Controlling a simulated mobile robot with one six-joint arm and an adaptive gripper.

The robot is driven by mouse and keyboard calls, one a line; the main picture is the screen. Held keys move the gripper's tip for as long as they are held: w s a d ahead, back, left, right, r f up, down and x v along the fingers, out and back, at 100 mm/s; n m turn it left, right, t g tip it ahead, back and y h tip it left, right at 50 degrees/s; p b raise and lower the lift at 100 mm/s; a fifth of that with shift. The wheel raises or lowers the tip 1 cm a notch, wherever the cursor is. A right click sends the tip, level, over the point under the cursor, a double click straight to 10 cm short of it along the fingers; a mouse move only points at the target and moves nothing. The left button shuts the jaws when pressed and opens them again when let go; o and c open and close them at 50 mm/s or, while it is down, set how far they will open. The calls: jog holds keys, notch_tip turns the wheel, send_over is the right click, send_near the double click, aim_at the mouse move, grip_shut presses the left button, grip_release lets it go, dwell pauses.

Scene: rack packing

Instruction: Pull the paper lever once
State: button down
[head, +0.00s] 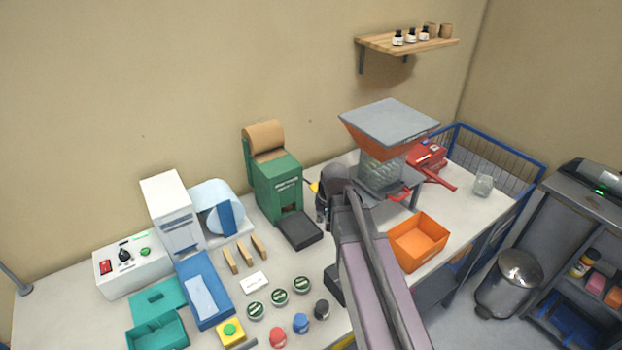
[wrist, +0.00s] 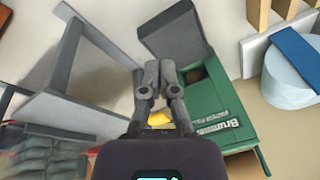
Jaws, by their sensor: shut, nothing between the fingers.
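The green paper dispenser (head: 277,187) stands on the bench with a brown paper roll (head: 264,137) on top and a dark tray at its front foot. In the wrist view the lettered dispenser (wrist: 222,110) is right of my gripper. A yellow lever end (head: 314,187) shows at the dispenser's right side; in the wrist view the yellow part (wrist: 160,118) shows behind my fingers, partly hidden by them. My gripper (wrist: 152,82) is shut and empty, its fingertips together close beside the lever. Whether they touch it I cannot tell. My arm covers part of this area in the head view.
Right of my gripper stands a hopper machine (head: 389,125) with a grey top and red handle. An orange bin (head: 418,242) lies in front of it. The dispenser's dark tray (head: 298,231) juts forward.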

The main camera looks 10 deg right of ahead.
aim_at(312, 184)
jog(key=w+r+m+t+y+p, duration=0.1)
jog(key=w+r, duration=0.4)
jog(key=w, duration=0.5)
jog(key=w+r+m+t+y+p, duration=0.1)
jog(key=w+r+t+p, duration=0.1)
jog(key=w+r+p, duration=0.3)
jog(key=w, duration=0.4)
jog(key=shift+w+d+t, duration=0.2)
jog(key=shift+w+t, duration=0.2)
jog(key=shift+f, duration=0.15)
jog(key=f+b, duration=0.2)
jog(key=b, duration=0.1)
jog(key=s+f+b, duration=0.1)
jog(key=f+b, duration=0.1)
jog(key=f, duration=0.1)
jog(key=f+b, duration=0.3)
jog(key=shift+s+d+f+b, duration=0.25)
jog(key=shift+d+b, duration=0.05)
jog(key=shift+b, duration=0.05)
jog(key=shift+f, duration=0.2)
jog(key=shift+w+f+b, duration=0.1)
jog(key=shift+f+b, duration=0.1)
jog(key=shift+b, duration=0.25)
